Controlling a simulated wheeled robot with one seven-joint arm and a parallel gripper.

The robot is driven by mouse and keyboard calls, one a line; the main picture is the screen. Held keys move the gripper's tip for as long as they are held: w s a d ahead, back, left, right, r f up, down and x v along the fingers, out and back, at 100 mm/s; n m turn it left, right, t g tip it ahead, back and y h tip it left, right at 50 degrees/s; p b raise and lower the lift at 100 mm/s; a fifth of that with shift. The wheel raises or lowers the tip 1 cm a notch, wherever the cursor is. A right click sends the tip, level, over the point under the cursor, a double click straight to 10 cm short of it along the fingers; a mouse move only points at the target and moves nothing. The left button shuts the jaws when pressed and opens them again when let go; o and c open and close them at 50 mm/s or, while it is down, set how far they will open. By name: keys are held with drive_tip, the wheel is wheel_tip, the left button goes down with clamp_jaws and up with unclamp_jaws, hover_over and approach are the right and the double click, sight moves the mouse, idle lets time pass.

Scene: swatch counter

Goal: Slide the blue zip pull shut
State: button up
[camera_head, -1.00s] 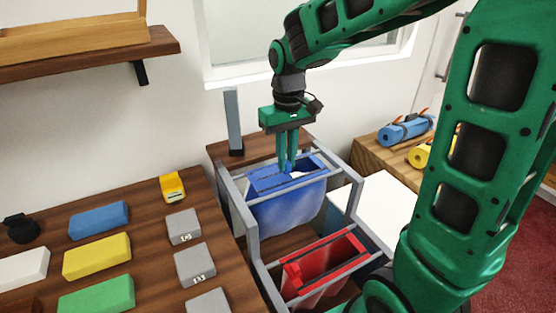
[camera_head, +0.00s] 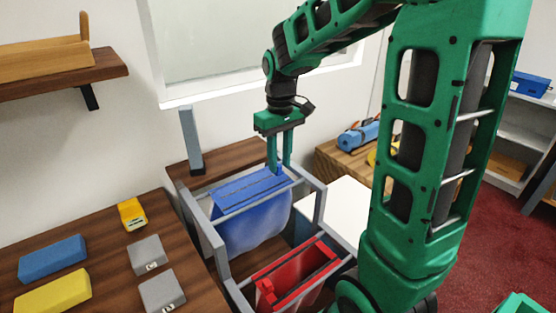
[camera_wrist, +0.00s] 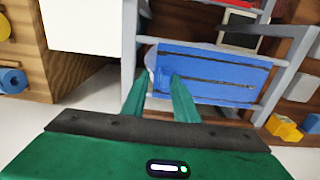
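The blue bag (camera_head: 250,218) hangs in a grey frame, and its top (camera_head: 245,192) looks closed along the zip. The bag's top also shows in the wrist view (camera_wrist: 215,72). The blue zip pull (camera_head: 279,170) is at the right end of the bag's top; in the wrist view it (camera_wrist: 161,78) shows near the left end. My gripper (camera_head: 279,168) points down over that end. Its two green fingers (camera_wrist: 160,82) stand apart on either side of the pull, with a gap visible. The pull's lower part is partly hidden by the fingers.
A red bag (camera_head: 290,278) hangs in the frame's nearer bay. Grey rails (camera_head: 208,238) surround both bags, and a grey post (camera_head: 191,140) stands behind. Coloured blocks (camera_head: 52,258) lie on the counter at left. A white surface (camera_head: 335,208) is at right.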

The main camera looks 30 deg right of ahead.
drive_tip(key=shift+a, duration=0.2)
wheel_tip(320, 180, up, 11)
drive_tip(key=shift+f, duration=0.15)
idle(0.5)
drive_tip(key=shift+d, duration=0.1)
idle(0.3)
